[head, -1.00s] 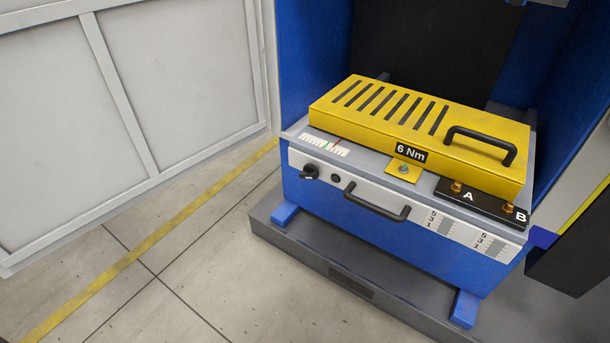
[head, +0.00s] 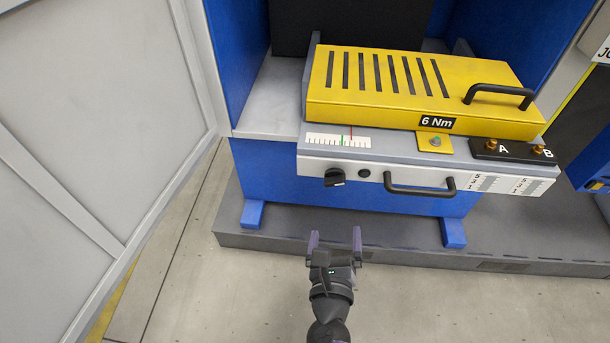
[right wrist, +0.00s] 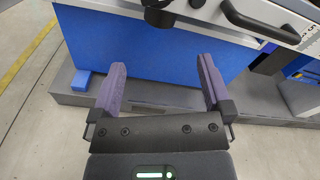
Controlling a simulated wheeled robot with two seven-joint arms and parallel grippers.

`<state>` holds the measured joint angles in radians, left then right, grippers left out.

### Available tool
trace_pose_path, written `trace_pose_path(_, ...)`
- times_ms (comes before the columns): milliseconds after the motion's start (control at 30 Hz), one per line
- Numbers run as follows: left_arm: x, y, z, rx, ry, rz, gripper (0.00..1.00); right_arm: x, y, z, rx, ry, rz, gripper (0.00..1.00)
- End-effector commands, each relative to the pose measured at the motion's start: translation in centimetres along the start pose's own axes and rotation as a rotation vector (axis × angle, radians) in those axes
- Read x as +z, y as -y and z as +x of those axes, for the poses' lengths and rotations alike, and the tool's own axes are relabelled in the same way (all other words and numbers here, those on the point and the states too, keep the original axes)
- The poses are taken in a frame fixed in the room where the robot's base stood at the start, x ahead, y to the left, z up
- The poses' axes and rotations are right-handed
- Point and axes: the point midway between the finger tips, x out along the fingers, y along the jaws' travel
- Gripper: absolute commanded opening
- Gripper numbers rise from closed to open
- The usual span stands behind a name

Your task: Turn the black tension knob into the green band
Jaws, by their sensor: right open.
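The black tension knob (head: 334,178) is on the light front panel of the fixture tray (head: 320,167), at its left end. It also shows at the top of the right wrist view (right wrist: 158,14). Above it, a white scale (head: 325,141) carries a short green band (head: 343,141) and a red line just right of the green. My right gripper (head: 334,240) is open and empty, below and in front of the knob, apart from it. Its purple fingers also show in the right wrist view (right wrist: 160,90). My left gripper is not in view.
A yellow slotted cover (head: 400,112) marked 6 Nm sits on the tray. A black drawer handle (head: 420,191) sticks out right of the knob, with a small black button between. A grey door (head: 90,130) stands at left. The floor in front is clear.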

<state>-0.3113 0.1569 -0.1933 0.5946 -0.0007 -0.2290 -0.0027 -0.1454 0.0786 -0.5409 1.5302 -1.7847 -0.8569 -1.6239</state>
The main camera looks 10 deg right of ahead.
Motion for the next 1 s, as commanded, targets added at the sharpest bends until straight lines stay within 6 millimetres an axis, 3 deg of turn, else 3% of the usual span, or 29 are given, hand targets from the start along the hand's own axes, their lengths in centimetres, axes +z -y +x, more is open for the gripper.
trace_pose_path(67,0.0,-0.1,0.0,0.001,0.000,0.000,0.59,1.6,0.1,0.2,-0.018,0.056,-0.051,1.00)
trace_pose_path(167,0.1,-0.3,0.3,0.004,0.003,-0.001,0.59,2.1,0.2,1.4,-0.027,0.073,-0.070,1.00)
trace_pose_path(500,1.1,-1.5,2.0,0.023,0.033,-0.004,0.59,2.3,0.3,8.8,-0.023,0.068,-0.067,1.00)
trace_pose_path(633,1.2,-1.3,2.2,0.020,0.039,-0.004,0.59,2.5,0.3,9.9,-0.022,0.067,-0.067,1.00)
trace_pose_path(867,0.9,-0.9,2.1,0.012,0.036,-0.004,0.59,2.6,0.4,10.0,-0.021,0.066,-0.066,1.00)
trace_pose_path(1000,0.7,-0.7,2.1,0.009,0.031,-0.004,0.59,2.5,0.4,10.0,-0.021,0.066,-0.066,0.72)
